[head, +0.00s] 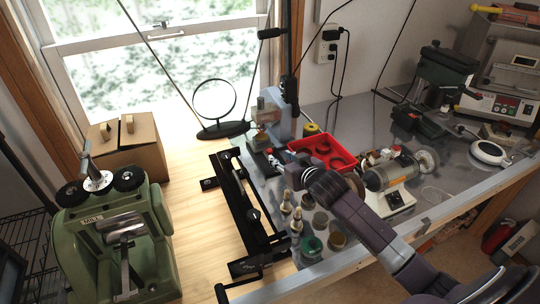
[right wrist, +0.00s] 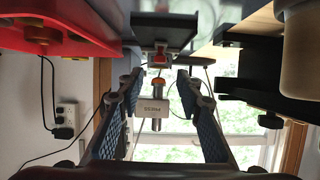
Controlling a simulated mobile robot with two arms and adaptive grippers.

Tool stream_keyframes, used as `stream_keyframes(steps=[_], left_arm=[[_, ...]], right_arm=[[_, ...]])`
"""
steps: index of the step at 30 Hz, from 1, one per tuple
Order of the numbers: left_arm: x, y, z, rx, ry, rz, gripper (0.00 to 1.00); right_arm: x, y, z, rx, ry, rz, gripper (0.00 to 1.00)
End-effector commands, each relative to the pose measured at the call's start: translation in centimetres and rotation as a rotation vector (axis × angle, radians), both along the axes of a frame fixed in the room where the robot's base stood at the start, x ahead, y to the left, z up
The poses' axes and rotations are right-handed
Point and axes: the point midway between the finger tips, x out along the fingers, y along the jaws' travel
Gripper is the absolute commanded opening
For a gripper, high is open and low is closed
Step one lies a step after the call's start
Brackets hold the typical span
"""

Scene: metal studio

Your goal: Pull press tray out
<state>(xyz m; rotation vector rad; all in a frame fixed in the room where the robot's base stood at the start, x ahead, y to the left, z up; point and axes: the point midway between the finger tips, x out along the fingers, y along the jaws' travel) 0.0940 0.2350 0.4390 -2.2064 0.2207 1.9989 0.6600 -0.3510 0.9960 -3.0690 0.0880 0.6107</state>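The small press (head: 268,112) stands at the left end of the metal bench, with a grey column and a clear block at its front. In the right wrist view, which looks upside down, a dark tray-like plate (right wrist: 163,27) with a red and white piece (right wrist: 160,58) shows just beyond the fingers. I cannot tell for sure which part is the press tray. My right gripper (right wrist: 158,80) is open and empty, its blue-padded fingers apart, facing the press. In the head view it is small and partly hidden by its wrist. My left gripper is not in view.
A red bin (head: 322,150) lies right of the press, close to my right arm. Several small jars (head: 311,247) stand near the bench's front. A bench grinder (head: 392,180) is further right. A black metal frame (head: 238,205) lies left of the bench.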

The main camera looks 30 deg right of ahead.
Motion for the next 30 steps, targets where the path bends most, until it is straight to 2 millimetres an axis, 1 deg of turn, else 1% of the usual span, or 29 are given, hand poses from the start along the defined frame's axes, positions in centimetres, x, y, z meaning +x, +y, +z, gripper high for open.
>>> stream_keyframes(steps=[1, 5, 18, 24, 30], left_arm=[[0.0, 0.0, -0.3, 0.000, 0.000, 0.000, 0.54], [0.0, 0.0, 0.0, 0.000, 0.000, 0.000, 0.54], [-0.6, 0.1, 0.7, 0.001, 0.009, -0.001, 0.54], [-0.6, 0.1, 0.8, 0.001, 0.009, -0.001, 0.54], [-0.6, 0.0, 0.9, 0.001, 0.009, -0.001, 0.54]], right_arm=[[0.1, 0.0, -0.3, 0.000, -0.001, 0.000, 0.33], [0.9, 0.0, -0.5, 0.001, 0.000, 0.000, 0.33], [5.7, -0.3, -2.4, 0.001, 0.000, 0.000, 0.33], [6.9, -0.4, -2.9, 0.000, -0.001, 0.001, 0.33], [7.2, -0.4, -3.1, -0.001, 0.000, 0.001, 0.33]])
